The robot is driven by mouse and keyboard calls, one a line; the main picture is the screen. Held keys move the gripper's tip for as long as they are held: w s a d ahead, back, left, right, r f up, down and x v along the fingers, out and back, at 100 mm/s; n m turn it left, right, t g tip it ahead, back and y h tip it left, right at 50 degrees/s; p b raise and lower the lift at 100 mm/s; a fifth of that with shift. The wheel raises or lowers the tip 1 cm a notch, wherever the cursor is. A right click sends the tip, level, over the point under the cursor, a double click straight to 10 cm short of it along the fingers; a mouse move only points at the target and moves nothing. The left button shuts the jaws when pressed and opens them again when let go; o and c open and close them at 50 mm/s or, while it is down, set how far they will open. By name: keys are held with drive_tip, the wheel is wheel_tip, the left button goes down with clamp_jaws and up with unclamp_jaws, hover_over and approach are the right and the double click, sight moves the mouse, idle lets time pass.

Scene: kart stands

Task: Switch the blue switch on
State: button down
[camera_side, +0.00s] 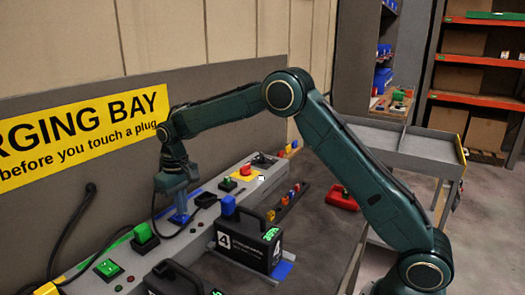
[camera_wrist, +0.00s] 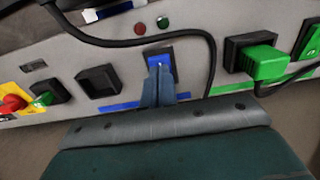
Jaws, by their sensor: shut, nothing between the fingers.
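The blue switch (camera_wrist: 160,54) is a blue rocker in a dark frame on the grey panel, in the middle of the wrist view. My gripper (camera_wrist: 159,70) is shut and empty, its fingertips right in front of the switch and covering its lower middle. I cannot tell whether they touch it or which way the rocker is tilted. In the side view my gripper (camera_side: 179,208) points down at a blue patch (camera_side: 178,219) on the panel, and the switch is mostly hidden there. A small red lamp (camera_wrist: 139,29) and a small green lamp (camera_wrist: 163,21) sit above the switch.
A green plug (camera_wrist: 265,64) with a cable is right of the switch; an empty dark socket (camera_wrist: 99,82) is left. A red knob on a yellow plate (camera_wrist: 12,103) is further left. A black cable loops around the switch. A black battery box (camera_side: 243,242) stands in front of the panel.

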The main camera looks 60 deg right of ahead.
drive_tip(key=shift+f, duration=0.95)
idle(0.9)
drive_tip(key=shift+r, duration=3.55)
drive_tip(key=shift+s+r, duration=0.1)
